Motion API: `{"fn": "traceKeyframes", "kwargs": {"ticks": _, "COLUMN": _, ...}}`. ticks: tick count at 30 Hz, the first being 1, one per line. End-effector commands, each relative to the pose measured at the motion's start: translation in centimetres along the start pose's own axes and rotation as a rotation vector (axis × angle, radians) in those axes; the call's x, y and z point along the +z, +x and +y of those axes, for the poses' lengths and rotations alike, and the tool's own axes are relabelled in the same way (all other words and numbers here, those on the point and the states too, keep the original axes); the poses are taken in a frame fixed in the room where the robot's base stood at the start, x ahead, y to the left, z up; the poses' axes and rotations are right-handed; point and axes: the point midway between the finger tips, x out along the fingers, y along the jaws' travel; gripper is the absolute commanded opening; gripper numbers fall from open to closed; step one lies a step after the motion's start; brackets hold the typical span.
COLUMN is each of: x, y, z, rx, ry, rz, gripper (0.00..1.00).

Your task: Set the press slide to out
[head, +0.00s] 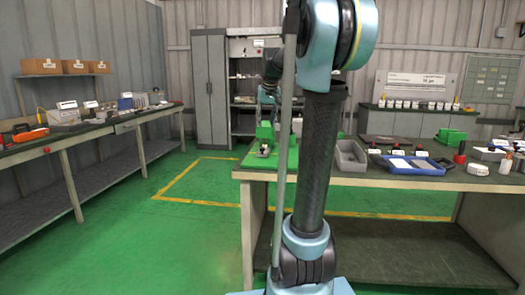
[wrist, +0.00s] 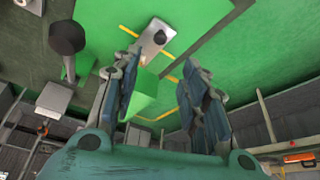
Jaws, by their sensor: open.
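In the wrist view, the two blue-grey fingers of my gripper (wrist: 160,68) stand wide apart with nothing held between them. Beyond the fingertips is a grey metal plate with a black knob (wrist: 158,38), apart from both fingers; it looks like part of the press slide, but I cannot tell its position. A green block (wrist: 146,97) shows between the fingers. A dark round knob (wrist: 67,37) stands left of the fingers. In the head view, green fixture parts (head: 264,132) are at the left end of the bench, partly hidden by my arm.
The right bench (head: 400,182) holds a grey bin (head: 350,157), a blue tray (head: 414,166) and small bottles. A long left bench (head: 90,128) carries instruments and an orange tool (head: 30,134). Green floor (head: 165,200) lies open between the benches.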

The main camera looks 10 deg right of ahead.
Motion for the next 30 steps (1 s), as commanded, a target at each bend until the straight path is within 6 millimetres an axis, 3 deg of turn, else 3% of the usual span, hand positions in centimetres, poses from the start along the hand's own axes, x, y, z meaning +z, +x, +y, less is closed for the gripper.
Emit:
{"fn": "traceKeyframes", "kwargs": {"ticks": 21, "x": 0.0, "y": 12.5, "z": -0.1, "rx": 0.000, "ry": -0.001, "rz": 0.000, "gripper": 0.40}}
{"fn": "traceKeyframes", "kwargs": {"ticks": 30, "x": 0.1, "y": 15.3, "z": -0.1, "rx": 0.000, "ry": -0.001, "rz": 0.000, "gripper": 0.40}}
